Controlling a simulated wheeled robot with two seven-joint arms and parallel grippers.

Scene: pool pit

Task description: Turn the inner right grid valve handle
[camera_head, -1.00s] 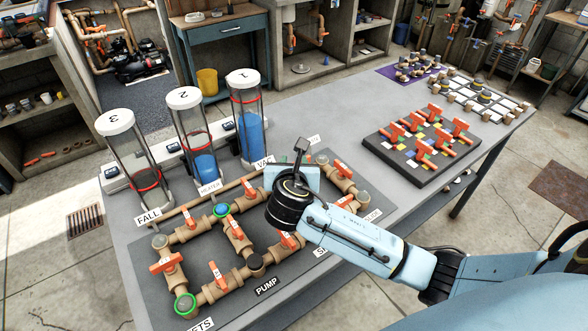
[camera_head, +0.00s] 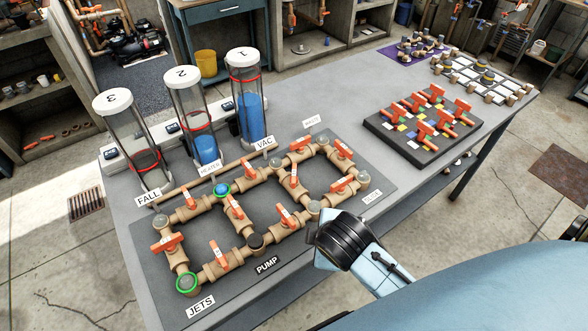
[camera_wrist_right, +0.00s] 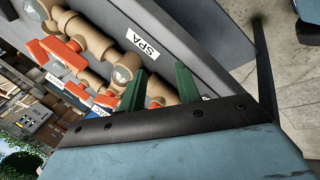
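The pipe grid with orange handles lies on a dark board (camera_head: 220,290) on the table. An orange handle (camera_head: 293,176) sits on an inner cross pipe toward the right of the grid, a likely match for the inner right valve. Another handle (camera_head: 235,207) is on the inner pipe to its left. My right gripper (camera_wrist_right: 160,87) is open in the right wrist view, its two dark green fingers apart with brown pipe behind them. In the head view its black wrist is at the board's front right edge, clear of that handle; its fingertips are hidden. My left gripper is not in view.
Three clear cylinders with white caps, one of them here (camera_head: 244,95), stand behind the board. A dark block with orange handles (camera_head: 400,145) lies farther right. Bare grey table (camera_head: 330,95) lies between. The SPA label (camera_wrist_right: 142,43) shows near the fingers.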

